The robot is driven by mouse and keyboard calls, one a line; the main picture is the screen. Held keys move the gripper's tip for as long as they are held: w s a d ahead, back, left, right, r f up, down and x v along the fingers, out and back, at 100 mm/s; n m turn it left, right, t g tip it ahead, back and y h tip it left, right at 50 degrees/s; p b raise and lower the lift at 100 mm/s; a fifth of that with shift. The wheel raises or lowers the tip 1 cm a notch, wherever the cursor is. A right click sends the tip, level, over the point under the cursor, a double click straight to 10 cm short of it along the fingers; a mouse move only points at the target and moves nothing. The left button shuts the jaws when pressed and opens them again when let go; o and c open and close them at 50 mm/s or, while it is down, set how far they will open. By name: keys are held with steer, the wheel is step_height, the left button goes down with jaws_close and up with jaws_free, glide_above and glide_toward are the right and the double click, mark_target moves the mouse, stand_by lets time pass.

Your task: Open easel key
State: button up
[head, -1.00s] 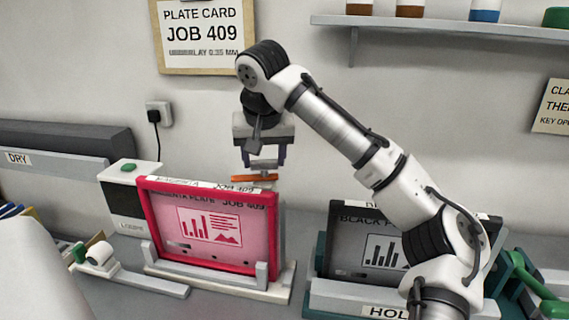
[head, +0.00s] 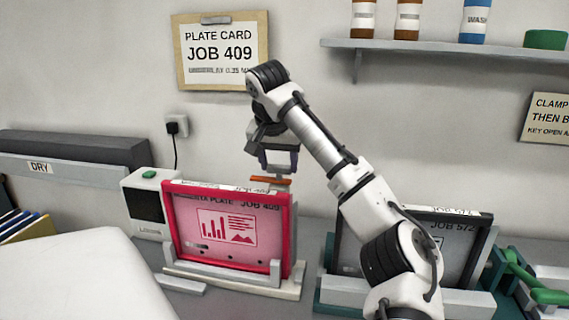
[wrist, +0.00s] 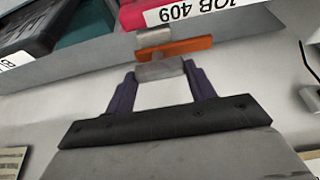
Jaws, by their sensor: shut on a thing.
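The orange key bar (head: 270,180) sits just above the top right edge of the magenta plate frame (head: 287,245), marked JOB 409. In the wrist view the orange bar (wrist: 178,48) has a grey block behind it and a short grey grip piece (wrist: 160,70) on the near side. My gripper (head: 278,168) is above and behind the frame's top edge. In the wrist view its two purple fingers (wrist: 160,75) are shut on the grey grip piece of the key. How the key joins the easel is hidden.
A black plate frame (head: 470,218), marked JOB 572, stands in a teal holder at right, partly hidden by my arm. A white box (head: 145,190) with a green button stands left of the magenta frame. A shelf (head: 420,44) with bottles is above right.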

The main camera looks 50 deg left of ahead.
stand_by(0.4)
steer(key=o, duration=1.4)
steer(key=b+v, duration=0.1)
steer(key=v, duration=1.2)
steer(key=shift+s+d+r, duration=0.1)
steer(key=shift+d+r, duration=0.05)
steer(key=shift+r, duration=0.25)
